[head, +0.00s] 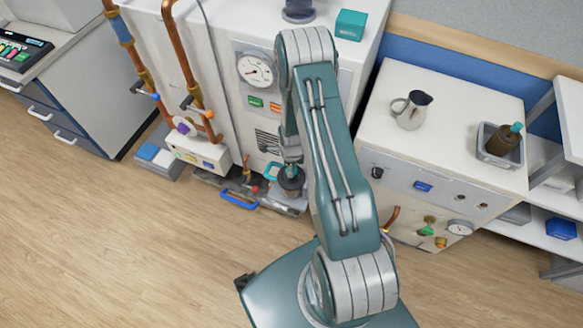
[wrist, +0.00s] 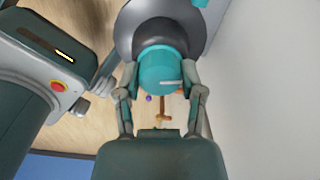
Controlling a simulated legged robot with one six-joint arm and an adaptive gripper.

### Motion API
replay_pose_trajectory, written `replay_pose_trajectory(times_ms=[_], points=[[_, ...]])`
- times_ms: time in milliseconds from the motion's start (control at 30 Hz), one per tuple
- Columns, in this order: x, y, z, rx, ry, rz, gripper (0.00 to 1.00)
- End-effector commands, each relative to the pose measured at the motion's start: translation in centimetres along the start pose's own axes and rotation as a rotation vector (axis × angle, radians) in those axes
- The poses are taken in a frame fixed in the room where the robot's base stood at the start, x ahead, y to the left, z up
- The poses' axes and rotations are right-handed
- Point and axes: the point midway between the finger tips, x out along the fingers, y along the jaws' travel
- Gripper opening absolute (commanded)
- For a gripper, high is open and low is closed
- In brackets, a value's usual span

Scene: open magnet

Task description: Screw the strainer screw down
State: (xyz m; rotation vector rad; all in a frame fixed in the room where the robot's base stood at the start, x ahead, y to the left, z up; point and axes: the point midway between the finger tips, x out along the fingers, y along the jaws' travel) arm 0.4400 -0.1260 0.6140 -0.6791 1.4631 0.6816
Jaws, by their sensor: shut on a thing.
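My gripper (wrist: 160,72) is shut on a teal round knob (wrist: 162,70), with one finger on each side of it in the wrist view. I take this knob to be the strainer screw. It has a pale mark near its lower edge and sits against a dark grey round body (wrist: 135,38). In the head view, my gripper (head: 290,158) reaches down at the foot of the white cabinet (head: 225,100), above a dark cylinder (head: 291,183). The screw's seat is hidden, so I cannot tell how deep it sits.
A pressure gauge (head: 254,69) and copper pipes (head: 180,55) are on the cabinet. A blue-handled piece (head: 239,199) lies low in front. A metal pitcher (head: 411,109) and a tray (head: 487,153) holding a brown bottle (head: 503,140) stand on the right unit. The wood floor at left is clear.

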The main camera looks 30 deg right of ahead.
Motion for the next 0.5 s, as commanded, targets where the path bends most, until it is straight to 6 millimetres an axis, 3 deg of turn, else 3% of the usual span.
replay_pose_trajectory(times_ms=[500], points=[[0.01, -0.14, 0.16, 0.212, -0.003, -0.005, 0.03]])
